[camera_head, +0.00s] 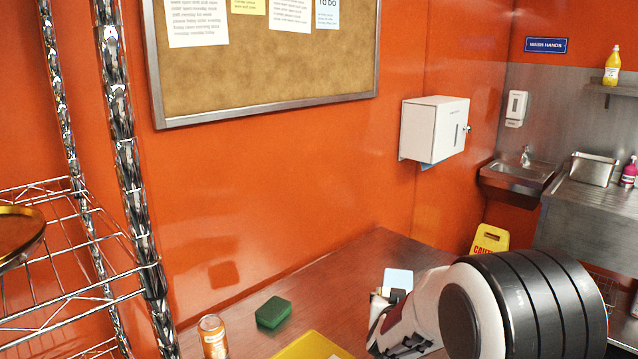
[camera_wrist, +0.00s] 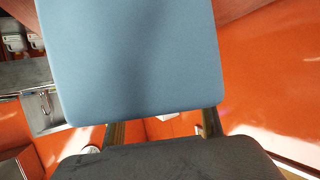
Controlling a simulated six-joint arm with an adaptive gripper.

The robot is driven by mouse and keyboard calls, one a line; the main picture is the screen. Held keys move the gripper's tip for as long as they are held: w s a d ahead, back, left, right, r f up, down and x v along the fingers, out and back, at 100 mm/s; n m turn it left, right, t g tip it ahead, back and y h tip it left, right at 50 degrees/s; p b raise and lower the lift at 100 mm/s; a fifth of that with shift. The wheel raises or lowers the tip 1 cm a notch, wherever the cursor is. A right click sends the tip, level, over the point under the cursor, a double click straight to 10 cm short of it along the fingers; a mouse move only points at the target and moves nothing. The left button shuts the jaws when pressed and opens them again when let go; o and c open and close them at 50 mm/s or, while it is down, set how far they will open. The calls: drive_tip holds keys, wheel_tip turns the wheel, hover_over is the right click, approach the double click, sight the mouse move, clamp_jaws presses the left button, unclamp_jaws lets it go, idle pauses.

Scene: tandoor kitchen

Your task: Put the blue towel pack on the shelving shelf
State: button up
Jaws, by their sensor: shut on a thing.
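The blue towel pack (camera_wrist: 130,55) fills the upper middle of the wrist view, held at my gripper (camera_wrist: 160,132), whose fingers are shut on it. In the head view the light blue pack (camera_head: 398,279) shows just beyond my wrist, over the metal table; my arm hides part of the gripper there. I cannot tell how high above the table it is. The wire shelving shelf (camera_head: 75,262) stands at the far left of the head view, well apart from my gripper.
A gold round pan (camera_head: 20,232) sits on the shelf's left part. The metal table (camera_head: 335,290) carries a green sponge (camera_head: 273,312), an orange can (camera_head: 213,338) and a yellow tray (camera_head: 312,347). A white dispenser (camera_head: 432,130) and a corkboard (camera_head: 265,70) hang on the orange wall.

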drive_tip(key=shift+s+a+f+n+y, duration=0.2)
drive_tip(key=shift+s+a+n+y, duration=0.15)
drive_tip(key=shift+s, duration=0.3)
drive_tip(key=s, duration=0.1)
drive_tip(key=s+a+f+n+y, duration=0.1)
drive_tip(key=s, duration=0.1)
drive_tip(key=s+n+y, duration=0.1)
drive_tip(key=s, duration=0.1)
drive_tip(key=shift+a+f+t, duration=0.15)
drive_tip(key=shift+a+t, duration=0.15)
drive_tip(key=shift+a, duration=0.1)
drive_tip(key=shift+s+d+r+y, duration=0.2)
drive_tip(key=shift+s, duration=0.3)
drive_tip(key=shift+s+d+r+y, duration=0.15)
drive_tip(key=shift+s, duration=0.3)
drive_tip(key=shift+d+r, duration=0.25)
drive_tip(key=shift+d, duration=0.15)
drive_tip(key=shift+f, duration=0.1)
